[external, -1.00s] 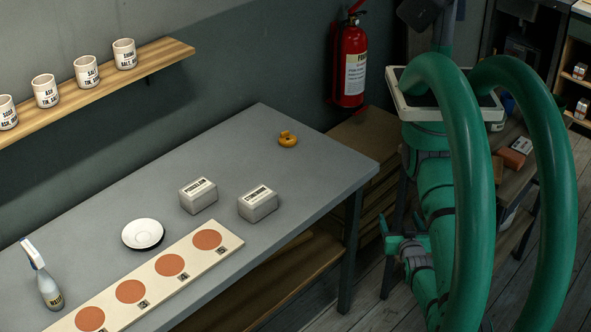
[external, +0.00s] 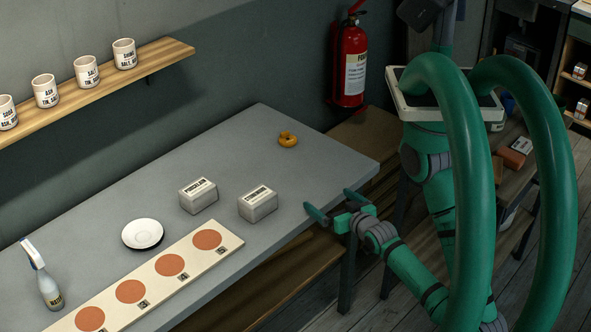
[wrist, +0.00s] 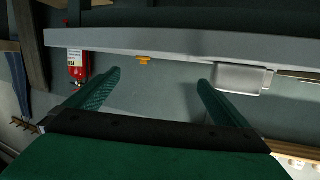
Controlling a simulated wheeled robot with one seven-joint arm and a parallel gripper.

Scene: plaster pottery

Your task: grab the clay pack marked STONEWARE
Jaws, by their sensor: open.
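Two pale grey block-shaped packs with white labels stand on the grey table. The left pack (external: 198,197) has a label that seems to read PORCELAIN. The right pack (external: 258,204) has a label too small for me to read surely. My gripper (external: 326,197) is open and empty near the table's right front edge, to the right of the right pack and apart from it. In the wrist view, one pale pack (wrist: 240,79) shows beyond the right finger of my open gripper (wrist: 159,77); its label is not visible there.
A white saucer (external: 142,233), a board with orange discs (external: 188,252) and a spray bottle (external: 48,287) are to the left. A fire extinguisher (external: 351,65) hangs on the wall.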

